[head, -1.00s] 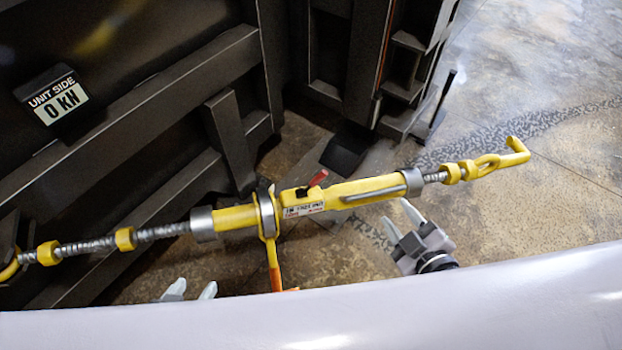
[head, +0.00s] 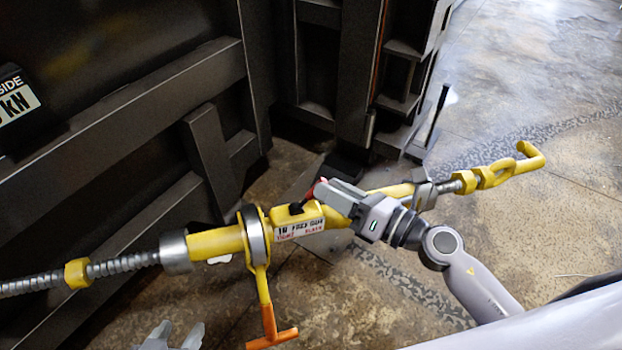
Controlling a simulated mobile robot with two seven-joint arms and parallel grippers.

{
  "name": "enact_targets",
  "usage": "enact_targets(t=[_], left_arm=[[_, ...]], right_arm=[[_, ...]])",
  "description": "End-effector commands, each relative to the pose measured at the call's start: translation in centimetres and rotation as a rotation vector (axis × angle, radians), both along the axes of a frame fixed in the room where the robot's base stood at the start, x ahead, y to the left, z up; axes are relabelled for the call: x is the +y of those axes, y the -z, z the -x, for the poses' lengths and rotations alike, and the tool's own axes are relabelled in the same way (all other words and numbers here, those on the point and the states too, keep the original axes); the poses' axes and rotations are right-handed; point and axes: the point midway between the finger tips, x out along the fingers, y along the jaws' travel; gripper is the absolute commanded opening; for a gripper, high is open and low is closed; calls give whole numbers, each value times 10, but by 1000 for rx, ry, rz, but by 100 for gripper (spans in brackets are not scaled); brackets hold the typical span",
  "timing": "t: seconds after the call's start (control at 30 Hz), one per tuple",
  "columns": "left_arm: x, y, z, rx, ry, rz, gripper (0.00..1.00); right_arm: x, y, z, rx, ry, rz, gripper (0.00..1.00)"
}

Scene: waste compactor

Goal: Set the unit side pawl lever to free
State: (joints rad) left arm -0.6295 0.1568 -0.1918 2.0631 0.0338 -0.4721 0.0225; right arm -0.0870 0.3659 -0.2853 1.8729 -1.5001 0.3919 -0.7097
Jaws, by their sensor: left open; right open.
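The yellow ratchet turnbuckle (head: 213,242) runs across the head view, with threaded rods and a hook end at the right. Its small red-tipped pawl lever (head: 308,193) stands on the body above a white label (head: 299,229) with lettering including "FREE". My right gripper (head: 326,191) is over the body at the lever, its fingers beside the red tip. The fingers partly hide the lever, and I cannot tell whether they touch it. My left gripper (head: 172,336) is open and empty at the bottom edge, below the turnbuckle.
A yellow handle with an orange grip (head: 271,338) hangs from the ratchet ring. Open concrete floor (head: 540,90) lies at the right.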

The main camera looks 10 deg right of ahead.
Motion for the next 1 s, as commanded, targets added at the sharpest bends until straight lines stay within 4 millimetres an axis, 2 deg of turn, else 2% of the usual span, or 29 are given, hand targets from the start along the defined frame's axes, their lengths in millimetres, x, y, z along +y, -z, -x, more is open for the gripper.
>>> enact_targets(t=[0.3,0.7,0.73,0.83,0.87,1.0], left_arm=[[3,6,3,12,-7,-2,57],[2,7,6,20,-15,5,57],[2,7,6,21,-15,6,57],[2,7,5,20,-15,5,57],[2,6,5,20,-15,5,57],[2,6,5,19,-16,5,57]], right_arm=[[29,-1,-32,0,2,-4,42],[35,0,-38,2,2,-4,42],[35,0,-38,2,2,-4,35],[35,0,-38,2,2,-4,3],[35,0,-38,2,2,-4,0],[35,0,-38,2,2,-4,0]])
